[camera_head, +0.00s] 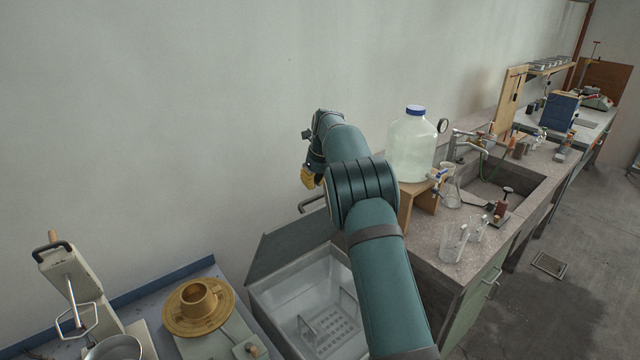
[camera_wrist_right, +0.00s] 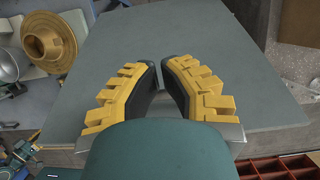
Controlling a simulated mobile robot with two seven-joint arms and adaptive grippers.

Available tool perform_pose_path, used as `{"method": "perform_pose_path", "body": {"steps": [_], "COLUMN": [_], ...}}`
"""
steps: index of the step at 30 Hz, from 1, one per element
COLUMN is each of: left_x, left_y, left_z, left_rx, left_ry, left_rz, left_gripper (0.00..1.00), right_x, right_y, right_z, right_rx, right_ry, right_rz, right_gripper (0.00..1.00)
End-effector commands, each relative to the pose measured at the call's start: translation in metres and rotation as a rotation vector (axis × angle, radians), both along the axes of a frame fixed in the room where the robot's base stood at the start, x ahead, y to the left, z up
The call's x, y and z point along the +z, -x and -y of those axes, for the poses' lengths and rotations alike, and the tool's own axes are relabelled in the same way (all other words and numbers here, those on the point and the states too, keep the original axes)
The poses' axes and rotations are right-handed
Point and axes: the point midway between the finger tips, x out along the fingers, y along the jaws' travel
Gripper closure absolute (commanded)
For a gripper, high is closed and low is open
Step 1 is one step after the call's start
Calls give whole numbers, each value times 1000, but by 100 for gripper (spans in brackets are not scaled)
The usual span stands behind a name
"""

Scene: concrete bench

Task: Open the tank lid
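The tank is a pale grey box (camera_head: 262,299) between two benches, with a rack inside that shows through its open top. Its grey lid (camera_head: 290,246) stands raised at the back, near the wall. A bar handle (camera_head: 313,201) sits at the lid's upper edge. My right gripper (camera_head: 308,178), with yellow fingers, is above the handle, and my forearm hides part of the tank. My left gripper is not in view.
A large bottle (camera_head: 412,146) on a wooden stand (camera_head: 420,198) and glass beakers (camera_head: 455,243) are on the right bench. The wall is close behind the lid.

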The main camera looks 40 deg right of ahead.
Motion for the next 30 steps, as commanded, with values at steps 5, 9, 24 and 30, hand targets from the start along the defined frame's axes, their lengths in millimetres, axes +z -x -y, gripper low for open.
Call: {"method": "perform_pose_path", "body": {"steps": [5,9,24,30], "left_x": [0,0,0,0], "left_y": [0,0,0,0], "left_z": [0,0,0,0], "left_rx": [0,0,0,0], "left_ry": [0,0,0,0], "left_rz": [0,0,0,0], "left_gripper": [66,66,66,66], "right_x": [1,1,36,75], "right_y": [-1,-1,9,22], "right_z": [-1,-1,0,1], "right_rx": [0,0,-1,-1], "right_ry": [0,0,2,2], "right_rz": [0,0,5,3], "right_gripper": [100,100,100,100]}}
